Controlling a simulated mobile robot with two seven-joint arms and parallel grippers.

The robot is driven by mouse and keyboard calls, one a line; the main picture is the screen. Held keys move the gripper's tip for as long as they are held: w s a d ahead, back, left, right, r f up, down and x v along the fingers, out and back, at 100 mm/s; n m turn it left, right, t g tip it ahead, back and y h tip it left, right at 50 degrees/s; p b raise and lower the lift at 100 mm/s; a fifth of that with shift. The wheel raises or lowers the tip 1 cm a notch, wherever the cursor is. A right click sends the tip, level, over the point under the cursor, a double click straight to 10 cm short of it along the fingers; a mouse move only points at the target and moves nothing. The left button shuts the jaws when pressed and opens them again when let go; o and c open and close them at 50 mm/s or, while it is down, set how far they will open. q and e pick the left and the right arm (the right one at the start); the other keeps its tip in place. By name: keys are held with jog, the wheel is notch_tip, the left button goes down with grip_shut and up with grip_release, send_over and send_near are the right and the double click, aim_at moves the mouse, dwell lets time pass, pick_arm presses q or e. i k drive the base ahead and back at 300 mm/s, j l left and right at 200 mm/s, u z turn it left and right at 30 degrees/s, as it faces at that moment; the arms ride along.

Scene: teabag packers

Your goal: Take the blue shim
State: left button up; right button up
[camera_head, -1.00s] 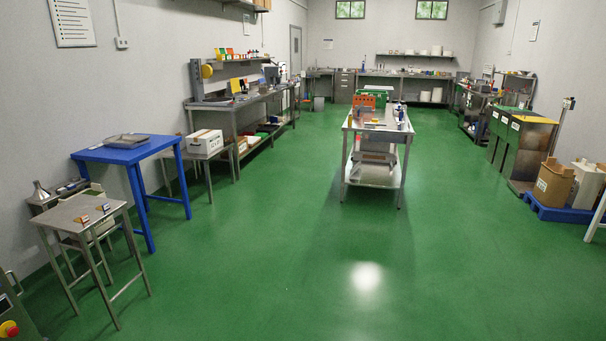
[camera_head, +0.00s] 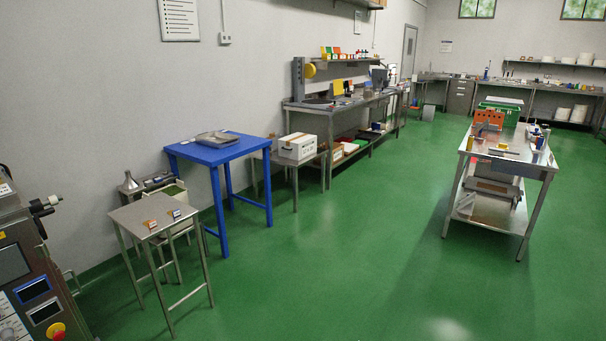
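I cannot make out a blue shim for certain in the head view; small parts are too far away to tell apart. The steel cart (camera_head: 512,167) at the right carries an orange block (camera_head: 489,117) and several small items too small to name. Neither of my grippers is in view.
A blue table (camera_head: 216,152) with a grey tray (camera_head: 217,139) stands by the left wall. A white box (camera_head: 297,147) sits on a low steel table beyond it. A machine with a red button (camera_head: 55,330) is at the lower left. The green floor in the middle is clear.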

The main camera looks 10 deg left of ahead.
aim_at(173, 213)
jog(key=i+u, duration=0.3)
jog(key=i, duration=0.35)
jog(key=i+u, duration=0.3)
jog(key=i, duration=0.35)
jog(key=i+u, duration=0.2)
jog(key=i, duration=0.45)
jog(key=i+u, duration=0.2)
jog(key=i, duration=0.5)
jog(key=i+l+u, duration=0.2)
jog(key=i, duration=0.8)
jog(key=u, duration=0.45)
